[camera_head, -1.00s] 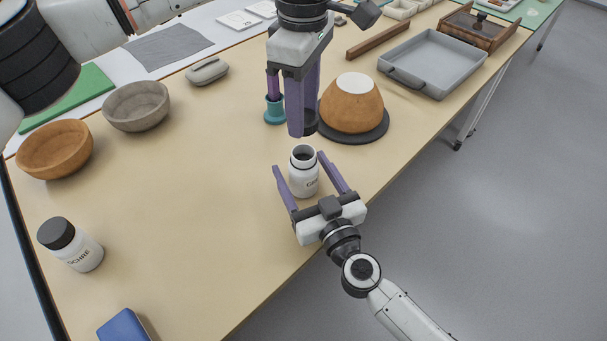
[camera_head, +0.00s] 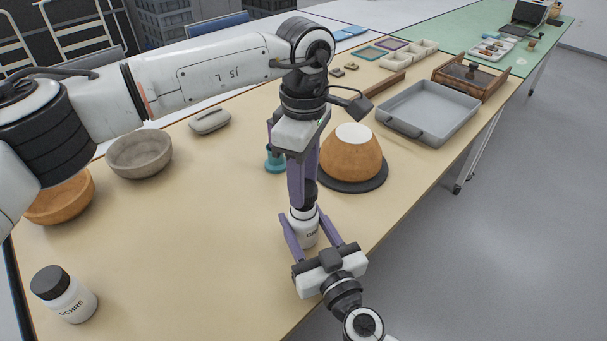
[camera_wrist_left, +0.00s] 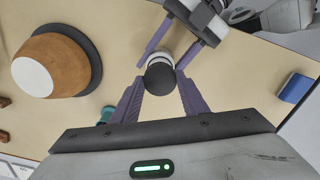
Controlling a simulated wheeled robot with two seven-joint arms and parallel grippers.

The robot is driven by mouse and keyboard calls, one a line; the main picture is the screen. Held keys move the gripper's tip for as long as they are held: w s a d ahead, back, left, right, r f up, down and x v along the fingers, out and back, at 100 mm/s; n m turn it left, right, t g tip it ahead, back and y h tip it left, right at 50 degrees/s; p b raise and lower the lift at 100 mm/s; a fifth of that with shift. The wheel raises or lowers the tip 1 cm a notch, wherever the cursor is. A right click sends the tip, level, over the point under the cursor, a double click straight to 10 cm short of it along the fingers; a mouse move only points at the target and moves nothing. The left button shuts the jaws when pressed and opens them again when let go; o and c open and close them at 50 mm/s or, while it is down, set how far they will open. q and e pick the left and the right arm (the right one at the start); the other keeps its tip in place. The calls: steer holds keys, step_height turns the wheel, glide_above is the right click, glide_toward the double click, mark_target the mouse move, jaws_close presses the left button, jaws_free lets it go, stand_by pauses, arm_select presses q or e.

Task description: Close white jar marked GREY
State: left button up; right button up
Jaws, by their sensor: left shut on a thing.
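The white jar (camera_head: 304,234) stands upright near the table's front edge, its label partly covered. My right gripper (camera_head: 303,214) has its fingers on both sides of the jar's body, close against it. My left gripper (camera_head: 303,200) points down from above and is shut on the black lid (camera_head: 311,192). The lid is right at the jar's mouth; I cannot tell whether it is seated. In the left wrist view the lid (camera_wrist_left: 160,78) sits between my left fingertips, with the white jar (camera_wrist_left: 161,58) just behind it.
A jar marked OCHRE (camera_head: 70,302) with a black lid stands at front left. An orange bowl on a dark disc (camera_head: 357,184) is close right of my left gripper. A teal object (camera_head: 275,161) stands behind it.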

mark_target(303, 222)
arm_select(q)
steer(key=shift+f, duration=0.25)
stand_by(0.3)
steer(key=shift+f, duration=0.9)
steer(key=shift+f, duration=0.55)
